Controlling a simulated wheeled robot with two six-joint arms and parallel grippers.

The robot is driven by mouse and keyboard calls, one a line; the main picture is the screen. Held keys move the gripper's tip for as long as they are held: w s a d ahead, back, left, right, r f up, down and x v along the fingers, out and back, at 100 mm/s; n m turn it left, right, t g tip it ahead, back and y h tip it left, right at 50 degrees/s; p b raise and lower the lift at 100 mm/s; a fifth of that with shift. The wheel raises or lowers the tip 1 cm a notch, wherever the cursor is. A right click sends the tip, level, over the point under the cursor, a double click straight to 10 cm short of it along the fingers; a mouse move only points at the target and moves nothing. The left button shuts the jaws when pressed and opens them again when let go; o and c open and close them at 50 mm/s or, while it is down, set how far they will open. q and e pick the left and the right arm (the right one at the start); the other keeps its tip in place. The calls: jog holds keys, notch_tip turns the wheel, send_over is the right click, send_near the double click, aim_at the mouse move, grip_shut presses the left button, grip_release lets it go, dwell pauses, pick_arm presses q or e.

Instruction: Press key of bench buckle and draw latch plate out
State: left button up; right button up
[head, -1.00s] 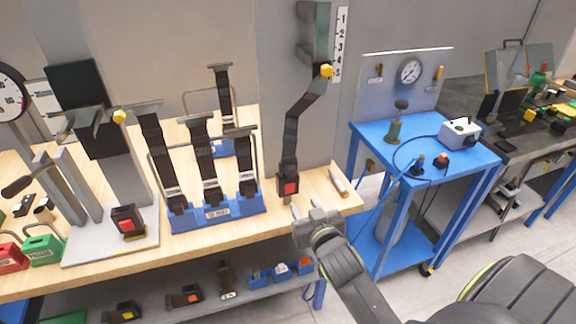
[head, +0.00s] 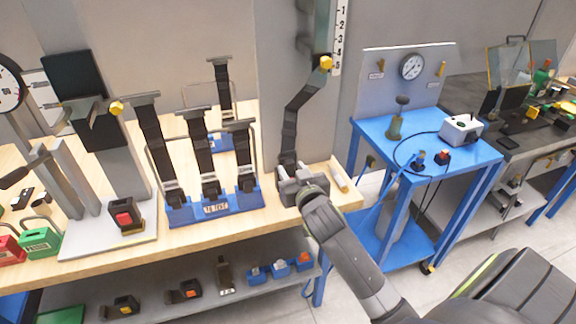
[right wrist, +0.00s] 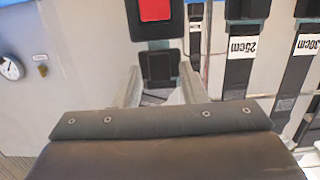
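The bench buckle (right wrist: 156,14) shows in the right wrist view as a black housing with a red key, at the top edge. A black latch plate (right wrist: 159,66) is in line with it, just below it in that view. In the head view a dark strap (head: 290,125) runs up from this spot, and my right gripper hides the buckle. My right gripper (head: 292,173) is at the buckle. In the right wrist view its open fingers (right wrist: 160,84) stand on either side of the latch plate, with narrow gaps. My left gripper is not in view.
A blue rack (head: 215,208) with several belted buckles stands left on the wooden bench (head: 185,240). Another red-keyed buckle (head: 126,216) sits on a grey stand farther left. A light rod (head: 340,176) lies right of my gripper. A blue cart (head: 437,150) stands at right.

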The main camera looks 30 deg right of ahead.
aim_at(287, 145)
jog(key=shift+w+d+f, duration=0.1)
jog(key=shift+w, duration=0.3)
dwell(0.3)
grip_shut()
jog(key=shift+r+p, duration=2.5)
jog(key=shift+p, duration=0.2)
jog(key=s+d, duration=0.2)
jog(key=d, duration=0.6)
jog(key=shift+d+p, duration=0.15)
jog(key=shift+p, duration=0.15)
dwell(0.6)
